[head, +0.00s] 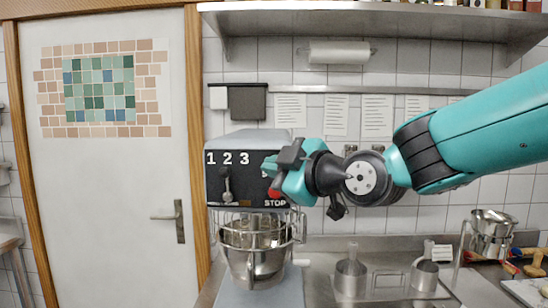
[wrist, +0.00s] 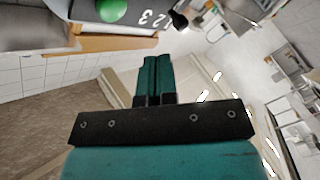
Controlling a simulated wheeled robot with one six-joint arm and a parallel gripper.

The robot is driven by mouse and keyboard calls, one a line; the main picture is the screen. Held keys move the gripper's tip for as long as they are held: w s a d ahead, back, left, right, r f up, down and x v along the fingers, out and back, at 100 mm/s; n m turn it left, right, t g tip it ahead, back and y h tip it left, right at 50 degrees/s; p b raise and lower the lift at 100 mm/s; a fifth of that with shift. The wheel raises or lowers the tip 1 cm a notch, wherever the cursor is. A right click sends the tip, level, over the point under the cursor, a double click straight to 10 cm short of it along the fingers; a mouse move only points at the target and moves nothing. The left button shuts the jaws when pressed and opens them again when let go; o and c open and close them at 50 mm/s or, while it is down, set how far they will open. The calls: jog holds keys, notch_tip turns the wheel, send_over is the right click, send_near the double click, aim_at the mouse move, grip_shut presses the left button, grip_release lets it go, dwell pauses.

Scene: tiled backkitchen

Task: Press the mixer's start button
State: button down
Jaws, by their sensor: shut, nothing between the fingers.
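The mixer (head: 237,140) stands against the tiled wall, with a dark front panel marked 1 2 3, a lever (head: 226,184) and a red STOP button (head: 275,194). In the wrist view a round green button (wrist: 112,10) shows at the top edge, beside the 1 2 3 marks. In the head view my gripper covers the panel's right part, and the green button is hidden. My gripper (head: 268,167) is shut and empty, in front of the panel above STOP. In the wrist view its closed fingers (wrist: 156,64) show below the green button, apart from it in the picture. Contact cannot be told.
A metal bowl (head: 254,262) sits under the mixer head behind a wire guard (head: 300,228). Metal containers (head: 350,278) stand on the steel counter to the right. A shelf (head: 380,20) runs above. A white door (head: 110,200) is at left.

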jog(key=shift+w+d, duration=0.1)
jog(key=shift+w, duration=1.75)
jog(key=shift+w+f+b, duration=0.1)
jog(key=shift+b, duration=0.35)
jog(key=shift+w, duration=0.35)
